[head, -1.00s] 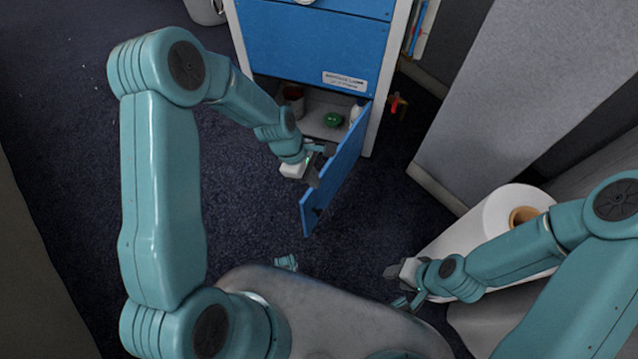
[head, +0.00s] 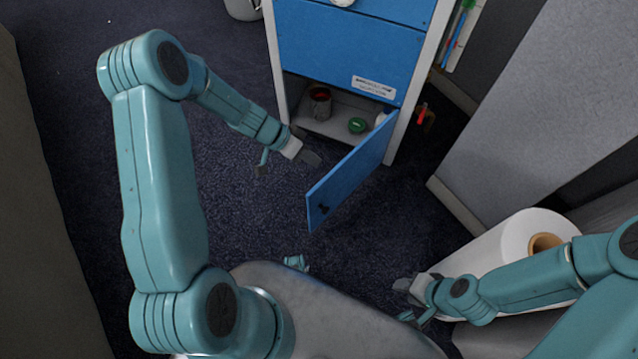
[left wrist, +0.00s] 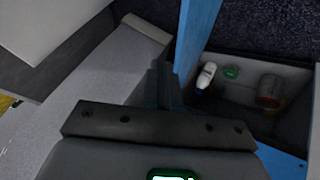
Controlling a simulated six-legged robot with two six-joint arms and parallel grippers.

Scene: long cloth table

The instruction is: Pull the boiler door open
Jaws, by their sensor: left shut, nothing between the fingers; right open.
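The blue boiler door (head: 352,178) stands swung well out from the low compartment of the blue and white cabinet (head: 345,50), hinged on its right side. In the left wrist view the door (left wrist: 197,35) shows as a blue strip at the top. My left gripper (head: 312,158) is shut and empty, to the left of the door on its inner side. In the head view a small gap shows between its tip and the door. My right gripper (head: 404,288) is open and empty, low on the right beside a white roll.
Inside the compartment are a dark red-rimmed can (head: 320,102), a green item (head: 357,125) and a white bottle (left wrist: 205,76). The large white roll (head: 500,240) and a grey panel (head: 540,90) stand at right. Dark carpet (head: 240,190) is clear left of the door.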

